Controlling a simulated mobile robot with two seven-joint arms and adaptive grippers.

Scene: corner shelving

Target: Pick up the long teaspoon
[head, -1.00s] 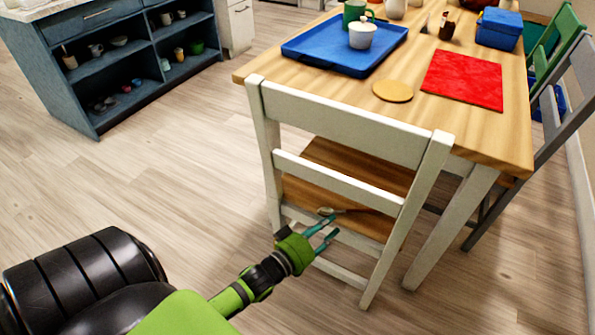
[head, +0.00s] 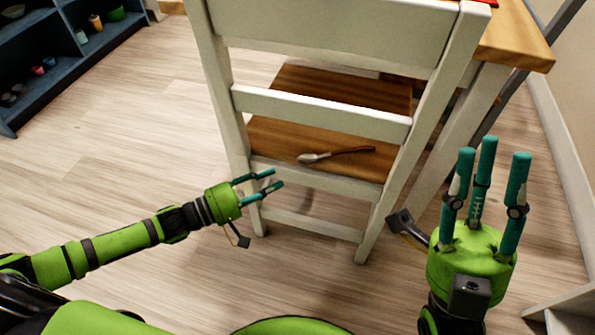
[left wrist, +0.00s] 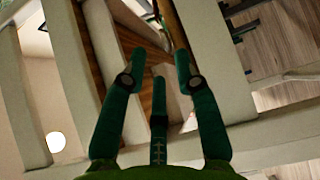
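The long teaspoon (head: 338,154) lies on the wooden seat (head: 280,135) of a white chair, near the seat's edge closest to me. It has a pale metal bowl at the left and a brown handle to the right. My left gripper (head: 276,180) is open and empty, to the left of and below the spoon in the head view, apart from it. My right gripper (head: 490,155) is open and empty, pointing up right of the chair.
The chair's white backrest rail (head: 320,112) crosses above the spoon, and a lower rail runs under the seat. The wooden table (head: 515,45) stands behind at the right. A blue shelf unit (head: 55,60) is at the far left. The floor between is clear.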

